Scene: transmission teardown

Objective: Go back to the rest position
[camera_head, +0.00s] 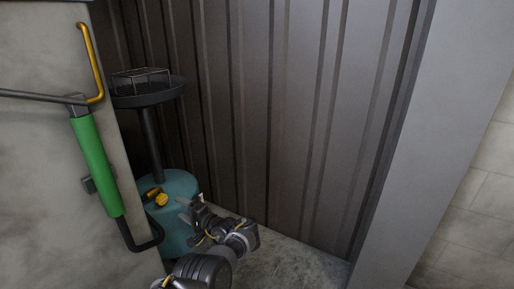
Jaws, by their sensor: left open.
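My left gripper (188,208) is in the lower middle of the head view, at the end of my dark and grey arm that comes up from the bottom edge. Its fingers point left and are open, with nothing seen between them. It overlaps the teal tank of the oil drainer (178,185) in the picture; I cannot tell whether they touch. My right gripper is out of view.
The drainer has a black pole and a round dark pan (150,93) on top. A green-sleeved bar (95,165) and a yellow bent tube (91,60) are at the concrete wall on the left. A ribbed metal wall (290,110) stands behind. Bare floor (295,268) shows at the bottom.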

